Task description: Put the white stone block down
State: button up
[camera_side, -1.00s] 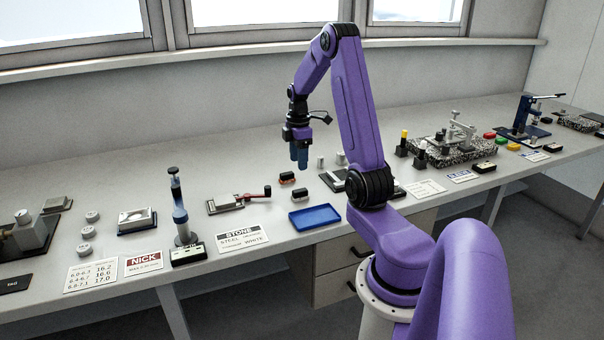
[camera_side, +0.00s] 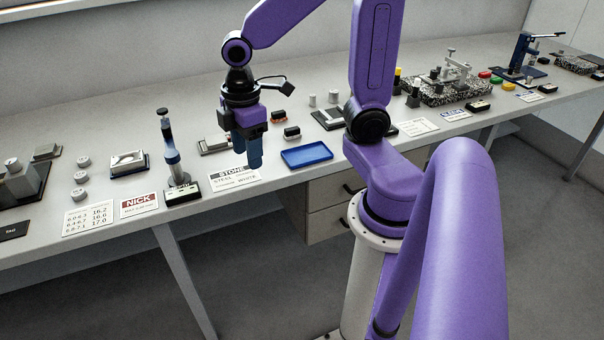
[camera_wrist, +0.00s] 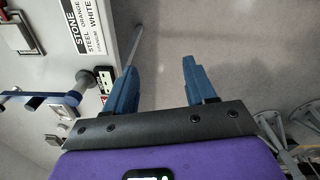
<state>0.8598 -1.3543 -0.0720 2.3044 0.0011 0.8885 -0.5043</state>
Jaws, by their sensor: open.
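My gripper (camera_side: 249,158) hangs fingers down near the front edge of the bench, in front of the STONE card (camera_side: 236,178) in the side view. In the wrist view my gripper (camera_wrist: 162,82) is open, with nothing between its blue fingers and grey floor beyond. Two small dark blocks stand on the bench right of my gripper. The rear block (camera_side: 278,116) shows orange. The front block (camera_side: 292,133) has a pale band and may be the white stone block, but it is too small to be sure. Both blocks are apart from my fingers.
An empty blue tray (camera_side: 307,155) lies right of my gripper at the bench's front. A blue post gauge (camera_side: 172,150) stands to the left. A flat pale fixture (camera_side: 212,146) is partly hidden behind my gripper. The STONE card (camera_wrist: 88,28) also shows in the wrist view.

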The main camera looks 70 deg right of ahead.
jog(key=s+a+n, duration=0.1)
jog(key=s+a, duration=0.3)
jog(key=s, duration=0.9)
jog(key=shift+s, duration=0.2)
